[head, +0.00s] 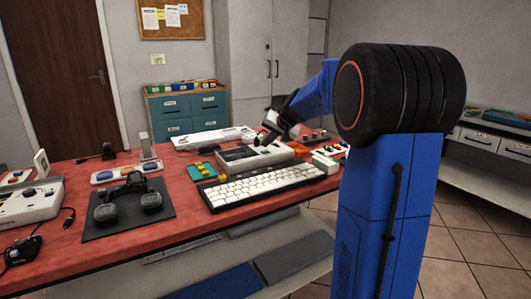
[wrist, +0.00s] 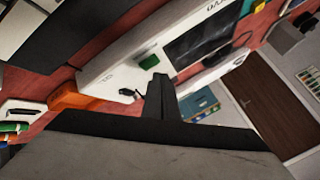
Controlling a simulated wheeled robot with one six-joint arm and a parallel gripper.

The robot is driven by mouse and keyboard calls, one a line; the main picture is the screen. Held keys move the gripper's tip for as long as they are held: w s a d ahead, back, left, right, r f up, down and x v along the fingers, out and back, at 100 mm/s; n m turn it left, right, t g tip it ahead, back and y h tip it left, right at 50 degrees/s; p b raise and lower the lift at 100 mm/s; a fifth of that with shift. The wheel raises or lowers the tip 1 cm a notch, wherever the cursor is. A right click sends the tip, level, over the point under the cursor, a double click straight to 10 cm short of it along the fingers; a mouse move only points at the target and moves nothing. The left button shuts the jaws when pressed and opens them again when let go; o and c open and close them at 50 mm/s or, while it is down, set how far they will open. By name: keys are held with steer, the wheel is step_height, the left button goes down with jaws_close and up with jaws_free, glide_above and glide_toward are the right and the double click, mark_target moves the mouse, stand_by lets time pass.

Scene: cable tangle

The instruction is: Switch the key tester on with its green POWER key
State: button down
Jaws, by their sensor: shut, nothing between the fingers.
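The key tester (head: 250,164), a white case with a dark panel, stands on the red bench behind the keyboard. In the wrist view the white case (wrist: 112,78) crosses the upper middle, with its dark panel to the right. The green key (wrist: 150,61) sits on the case beside that panel. My gripper (head: 266,138) is over the tester's back right part in the head view, and there it hides the green key. In the wrist view my gripper (wrist: 160,82) is shut and empty, its tips just below the green key in the picture. I cannot tell whether they touch the case.
A white keyboard (head: 262,187) lies in front of the tester. An orange block (wrist: 76,96) is by the tester's end. Another white device (head: 211,136) stands behind. A black mat (head: 128,222) carries a dark headset-like object.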

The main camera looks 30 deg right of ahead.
mark_target(267, 154)
steer(key=shift+f, duration=0.15)
steer(key=shift+f, duration=0.25)
steer(key=shift+f, duration=0.45)
stand_by(0.7)
steer(key=shift+r, duration=0.95)
steer(key=shift+r, duration=0.1)
steer(key=shift+r, duration=2.9)
steer(key=shift+s+a, duration=0.1)
